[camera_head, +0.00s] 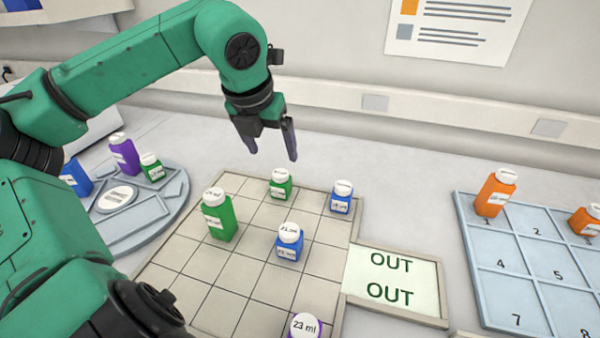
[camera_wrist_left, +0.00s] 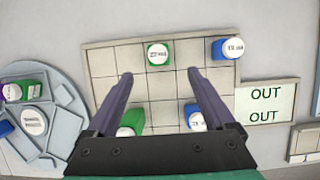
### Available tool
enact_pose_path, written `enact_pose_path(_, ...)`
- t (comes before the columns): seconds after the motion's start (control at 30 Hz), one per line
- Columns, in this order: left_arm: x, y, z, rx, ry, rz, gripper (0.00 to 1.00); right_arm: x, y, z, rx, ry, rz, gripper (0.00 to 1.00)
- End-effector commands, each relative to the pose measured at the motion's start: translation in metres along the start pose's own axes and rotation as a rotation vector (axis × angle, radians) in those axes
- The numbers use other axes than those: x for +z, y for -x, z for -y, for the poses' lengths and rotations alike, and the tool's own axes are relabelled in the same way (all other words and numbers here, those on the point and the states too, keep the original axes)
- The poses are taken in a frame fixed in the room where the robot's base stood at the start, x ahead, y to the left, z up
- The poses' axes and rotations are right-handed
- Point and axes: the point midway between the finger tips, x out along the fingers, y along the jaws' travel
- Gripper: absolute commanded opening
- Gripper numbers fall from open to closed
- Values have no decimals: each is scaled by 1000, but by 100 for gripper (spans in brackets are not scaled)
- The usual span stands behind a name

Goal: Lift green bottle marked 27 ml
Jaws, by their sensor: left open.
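A larger green bottle (camera_head: 220,222) stands nearer on the board's left side. A third green bottle (camera_head: 153,173) is on the round tray (camera_head: 173,204). My left gripper (camera_head: 272,154) is open and empty above the board's back edge. In the wrist view its fingertips (camera_wrist_left: 160,73) flank the small green bottle's near side from above.
Two blue bottles (camera_head: 341,204) (camera_head: 288,247) and a purple bottle (camera_head: 305,326) stand on the board. An OUT panel (camera_head: 392,278) adjoins its right. A numbered blue rack (camera_head: 500,262) with orange bottles (camera_head: 494,196) is farther right. The wall (camera_head: 420,110) rises behind.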

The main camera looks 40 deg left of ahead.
Motion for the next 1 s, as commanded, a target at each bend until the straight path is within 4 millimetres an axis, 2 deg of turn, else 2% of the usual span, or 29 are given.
enact_pose_path(0.2,-1,-52,1,-2,-1,-9,88,17,10,3,-5,-1,29,50)
enact_pose_path(0.33,0,-78,0,0,0,-6,88,20,15,4,-5,-1,35,50)
enact_pose_path(0.57,2,-105,0,2,-1,-8,88,4,26,1,-2,0,11,50)
enact_pose_path(0.73,2,-133,1,1,-1,-5,88,3,30,1,-2,0,9,50)
enact_pose_path(1.0,2,-139,1,-2,0,0,88,4,29,1,-2,0,11,50)
